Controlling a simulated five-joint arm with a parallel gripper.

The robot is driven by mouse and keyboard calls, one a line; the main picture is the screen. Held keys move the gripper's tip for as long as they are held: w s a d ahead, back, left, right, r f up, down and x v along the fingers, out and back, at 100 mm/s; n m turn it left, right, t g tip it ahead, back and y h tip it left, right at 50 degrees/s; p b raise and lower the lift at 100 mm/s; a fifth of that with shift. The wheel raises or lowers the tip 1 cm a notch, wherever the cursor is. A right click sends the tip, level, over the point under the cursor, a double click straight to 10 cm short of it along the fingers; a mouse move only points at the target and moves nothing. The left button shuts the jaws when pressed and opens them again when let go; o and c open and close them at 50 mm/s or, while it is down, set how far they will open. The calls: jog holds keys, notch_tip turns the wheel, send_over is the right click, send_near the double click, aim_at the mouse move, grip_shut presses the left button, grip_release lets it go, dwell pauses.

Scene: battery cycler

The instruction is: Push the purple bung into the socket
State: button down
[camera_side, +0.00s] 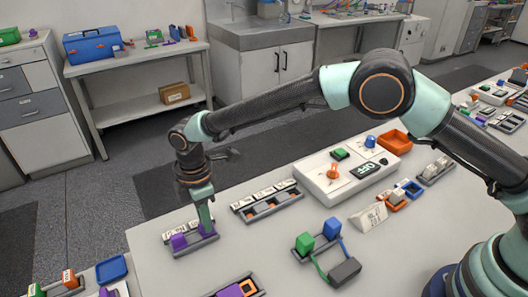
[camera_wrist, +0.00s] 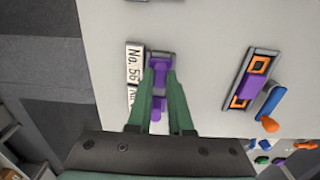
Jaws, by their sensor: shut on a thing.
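My gripper (camera_side: 206,226) points down over a small grey tray (camera_side: 195,245) near the left table edge. It is shut on a purple piece, which I take to be the purple bung (camera_side: 207,229); it also shows between the fingertips in the wrist view (camera_wrist: 160,73). Another purple block (camera_side: 179,242) sits at the left of the same tray. In the wrist view a purple part (camera_wrist: 156,115) shows between the fingers, lower down. The socket's opening is hidden by the gripper, so I cannot tell how deep the bung sits.
White labels (camera_wrist: 134,65) stand along the tray. A dark holder with orange frames and a purple block (camera_wrist: 249,88) lies to the right. A labelled grey rack (camera_side: 268,205), a white cycler unit (camera_side: 325,185) and green and blue blocks (camera_side: 305,243) stand farther right.

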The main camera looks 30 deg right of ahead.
jog(key=shift+f, duration=0.1)
jog(key=c, duration=0.8)
grip_release()
jog(key=shift+o, duration=0.2)
notch_tip(320, 180, up, 12)
jog(key=d+r+m+t, duration=0.1)
jog(key=d+r+m, duration=0.3)
jog(key=d+r, duration=0.5)
jog(key=s+d+r+m+t, duration=0.2)
jog(key=s+d+m, duration=0.25)
jog(key=d, duration=0.45)
jog(key=s+d+r+m+t, duration=0.15)
jog(key=s+d+m, duration=0.3)
jog(key=d, duration=0.45)
jog(key=s+d+f+m+t, duration=0.1)
jog(key=s+d+f+m, duration=0.1)
jog(key=s+d+m, duration=0.3)
jog(key=shift+s+d+f, duration=0.25)
jog(key=shift+s+d, duration=0.25)
